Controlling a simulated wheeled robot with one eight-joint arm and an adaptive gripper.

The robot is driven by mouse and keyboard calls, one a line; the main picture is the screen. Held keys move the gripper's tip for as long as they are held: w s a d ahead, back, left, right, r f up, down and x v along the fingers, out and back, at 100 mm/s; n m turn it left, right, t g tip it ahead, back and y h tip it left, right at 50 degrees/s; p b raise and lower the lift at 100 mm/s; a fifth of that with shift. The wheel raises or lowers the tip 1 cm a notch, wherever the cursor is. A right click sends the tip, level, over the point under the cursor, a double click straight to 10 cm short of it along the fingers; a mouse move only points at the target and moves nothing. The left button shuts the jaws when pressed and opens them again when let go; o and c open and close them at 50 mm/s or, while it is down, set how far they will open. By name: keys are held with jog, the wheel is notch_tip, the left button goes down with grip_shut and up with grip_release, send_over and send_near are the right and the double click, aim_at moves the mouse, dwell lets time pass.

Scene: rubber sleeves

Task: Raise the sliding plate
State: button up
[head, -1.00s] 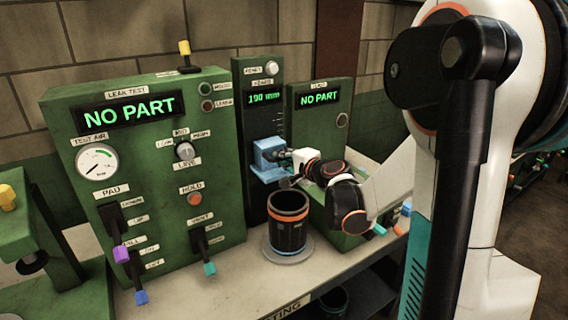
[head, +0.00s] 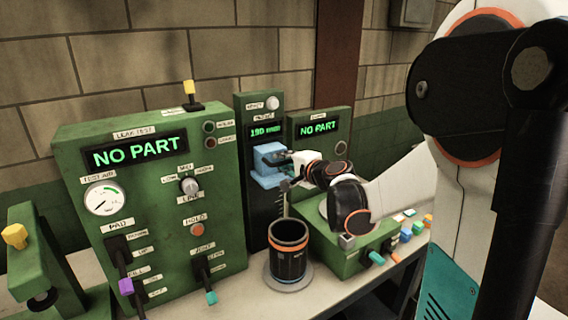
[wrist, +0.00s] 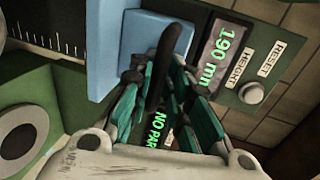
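The sliding plate is a blue block (head: 268,166) on the dark scale of the narrow green height column, just below its display. It also shows in the wrist view (wrist: 120,45). A black handle (wrist: 160,65) runs between my fingers beside the plate. My gripper (head: 287,160) is at the plate's right side. In the wrist view my teal fingers (wrist: 159,80) are close on both sides of the handle and appear shut on it. The height display (wrist: 224,50) reads about 190 mm.
A black cup with orange bands (head: 289,250) stands on a round grey base (head: 290,276) below the plate. A green leak-test panel (head: 150,210) with levers is at left. A low green box with coloured levers (head: 345,262) is at right, under my arm.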

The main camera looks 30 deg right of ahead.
jog(key=shift+o, duration=1.1)
jog(key=shift+s+r, duration=0.15)
jog(key=shift+s, duration=0.05)
jog(key=shift+w, duration=0.15)
jog(key=v, duration=0.7)
jog(key=shift+s, duration=0.25)
